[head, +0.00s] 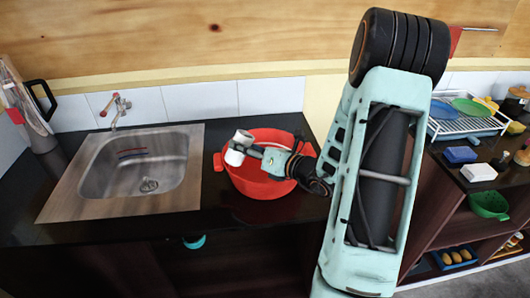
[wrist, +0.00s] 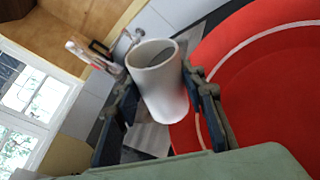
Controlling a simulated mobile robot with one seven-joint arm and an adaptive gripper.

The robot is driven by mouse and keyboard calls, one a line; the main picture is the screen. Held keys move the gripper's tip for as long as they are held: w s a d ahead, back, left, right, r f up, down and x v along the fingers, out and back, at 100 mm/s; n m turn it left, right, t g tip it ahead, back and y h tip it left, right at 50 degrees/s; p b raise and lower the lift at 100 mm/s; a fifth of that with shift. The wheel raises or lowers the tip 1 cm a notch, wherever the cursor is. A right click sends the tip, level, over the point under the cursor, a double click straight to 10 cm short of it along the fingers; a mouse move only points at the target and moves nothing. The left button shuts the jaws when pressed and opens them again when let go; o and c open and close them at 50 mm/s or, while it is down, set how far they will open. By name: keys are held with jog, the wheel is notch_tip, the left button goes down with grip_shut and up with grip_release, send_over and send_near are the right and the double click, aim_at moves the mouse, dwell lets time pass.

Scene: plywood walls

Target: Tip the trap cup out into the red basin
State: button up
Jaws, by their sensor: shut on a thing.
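The trap cup (wrist: 165,95) is a white cylinder with a grey inside. My gripper (wrist: 160,88) is shut on it, with one dark finger at each side. In the head view the white cup (head: 234,157) is at the left end of my gripper (head: 246,150), above the left part of the red basin (head: 262,187). The cup looks tilted; I cannot tell how far, or whether anything is inside. The basin is a wide red bowl with side handles on the dark counter. It fills the right of the wrist view (wrist: 270,85). My arm hides part of its right side.
A steel sink (head: 75,196) with a tap (head: 116,108) is left of the basin. A teal part (head: 194,241) shows below the counter. A dish rack (head: 462,123) and sponges stand at the right. A grey jug (head: 38,130) stands far left.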

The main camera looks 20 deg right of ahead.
aim_at(253, 138)
jog(key=shift+d+f+m, duration=0.2)
jog(key=shift+d+m, duration=0.1)
jog(key=shift+m, duration=0.1)
jog(key=shift+w+d+r+m+y+p, duration=0.1)
jog(key=shift+d+r+m+y+p, duration=0.15)
jog(key=shift+m+p, duration=0.45)
dwell(0.7)
jog(key=shift+a+f+m+t+y+b, duration=0.1)
jog(key=shift+f+m+t+y+b, duration=0.25)
jog(key=shift+m, duration=0.45)
dwell(0.6)
jog(key=shift+r+m+t+p, duration=0.15)
jog(key=shift+r+m+t, duration=0.15)
jog(key=shift+m, duration=0.45)
jog(key=shift+r+m+t+p, duration=0.15)
jog(key=shift+r+m, duration=0.1)
jog(key=shift+m, duration=0.5)
dwell(1.2)
jog(key=shift+w+d+r+m+t+y+p, duration=0.1)
jog(key=shift+d+r+m+t+y+p, duration=0.1)
jog(key=shift+d+m+p, duration=0.3)
jog(key=shift+w+d+r+m+t+y+p, duration=0.1)
jog(key=shift+d+r+m+y+p, duration=0.1)
jog(key=shift+d+m+p, duration=0.3)
dwell(0.4)
jog(key=shift+d+m, duration=0.1)
jog(key=shift+m, duration=0.2)
dwell(0.4)
